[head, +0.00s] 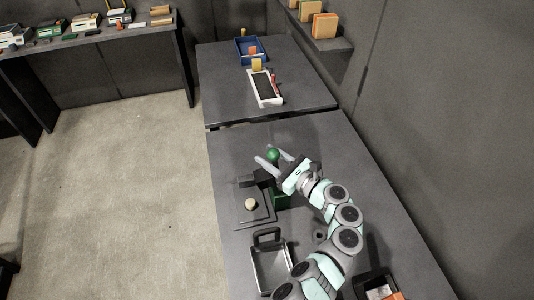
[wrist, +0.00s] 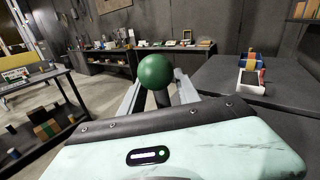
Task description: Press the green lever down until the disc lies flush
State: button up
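The green lever's round knob (head: 273,154) stands above a press with a green body (head: 281,199) and a dark arm. A pale, roundish piece, perhaps the disc (head: 251,204), is on the dark plate (head: 262,219) of the press; I cannot tell how deep it sits. My gripper (head: 269,154) is open, with its fingers apart on either side of the knob. In the wrist view the knob (wrist: 155,71) and its dark stem (wrist: 162,98) show between the two fingers (wrist: 157,92). I cannot tell whether a finger touches them.
A metal tray with a dark handle (head: 268,238) lies just in front of the press. A dark bin (head: 376,283) with orange and white things is at lower right. A blue bin (head: 236,52) and a white-framed device (head: 279,99) are on the far table. The left of the far table is clear.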

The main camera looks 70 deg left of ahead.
jog(key=shift+s+a, duration=0.2)
jog(key=shift+a, duration=0.25)
grip_shut()
